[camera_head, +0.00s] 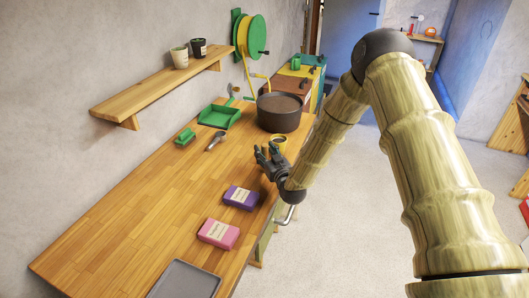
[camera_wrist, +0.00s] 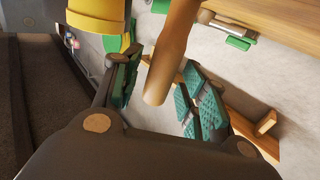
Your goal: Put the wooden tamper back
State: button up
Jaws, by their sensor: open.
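My gripper (camera_head: 268,155) is over the right edge of the wooden workbench, beside a yellow pot (camera_head: 279,144). In the wrist view my gripper (camera_wrist: 160,88) is open, with its two teal-padded fingers apart. A plain wooden rod, apparently the wooden tamper (camera_wrist: 170,50), reaches down from the top edge, and its rounded end lies between the fingers. I see space on the right of the rod; whether it touches the left finger I cannot tell. Its other end is out of view. I cannot make out the tamper in the head view. The yellow pot (camera_wrist: 98,14) also shows at the upper left.
On the workbench (camera_head: 150,205) are a dark soil-filled pot (camera_head: 279,115), a green tray (camera_head: 220,116), a trowel (camera_head: 215,140), purple (camera_head: 240,197) and pink (camera_head: 218,234) packets, and a grey tray (camera_head: 187,280). A wall shelf (camera_head: 155,92) holds two small pots. The bench's left middle is clear.

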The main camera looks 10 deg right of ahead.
jog(key=s+b, duration=0.1)
jog(key=s, duration=0.2)
jog(key=s+d+b, duration=0.1)
jog(key=s, duration=0.2)
jog(key=s+d+b, duration=0.1)
jog(key=s+b, duration=0.1)
jog(key=s, duration=0.1)
jog(key=shift+s+f, duration=0.2)
jog(key=shift+s, duration=0.2)
jog(key=shift+s+d+r, duration=0.1)
jog(key=shift+s+r, duration=0.05)
jog(key=shift+s, duration=0.65)
jog(key=shift+c, duration=0.2)
